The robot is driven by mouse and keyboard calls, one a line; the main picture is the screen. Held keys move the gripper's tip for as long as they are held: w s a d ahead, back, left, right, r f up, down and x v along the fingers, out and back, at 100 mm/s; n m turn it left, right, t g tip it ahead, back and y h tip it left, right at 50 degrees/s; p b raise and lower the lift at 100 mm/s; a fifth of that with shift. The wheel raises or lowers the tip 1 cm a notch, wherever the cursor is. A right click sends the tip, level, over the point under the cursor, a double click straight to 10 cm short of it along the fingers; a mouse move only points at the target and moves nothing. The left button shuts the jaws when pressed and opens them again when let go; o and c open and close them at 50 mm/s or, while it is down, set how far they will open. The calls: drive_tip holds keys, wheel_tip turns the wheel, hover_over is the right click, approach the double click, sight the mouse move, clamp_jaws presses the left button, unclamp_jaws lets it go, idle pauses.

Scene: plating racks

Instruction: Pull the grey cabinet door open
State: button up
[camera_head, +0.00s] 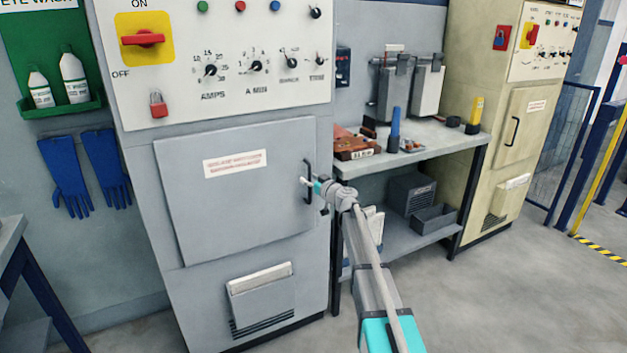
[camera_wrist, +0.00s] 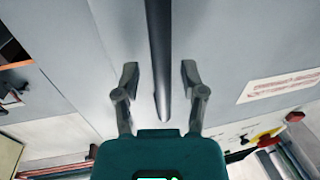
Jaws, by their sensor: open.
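The grey cabinet door (camera_head: 225,205) is in the middle left of the head view and looks shut, flush with the cabinet front. Its black bar handle (camera_head: 307,182) stands upright at the door's right edge. My gripper (camera_head: 309,183) is at the handle in the head view. In the wrist view the dark handle (camera_wrist: 159,50) runs down between the two open fingers of my gripper (camera_wrist: 160,82). There is a gap on each side of the handle, and neither finger seems to touch it.
Above the door is a panel with a red switch (camera_head: 143,39), knobs and a red padlock (camera_head: 158,104). A workbench (camera_head: 430,140) with tools stands to the right, behind my arm. A beige cabinet (camera_head: 513,130) is further right. The floor (camera_head: 500,300) at front right is clear.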

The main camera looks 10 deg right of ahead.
clamp_jaws()
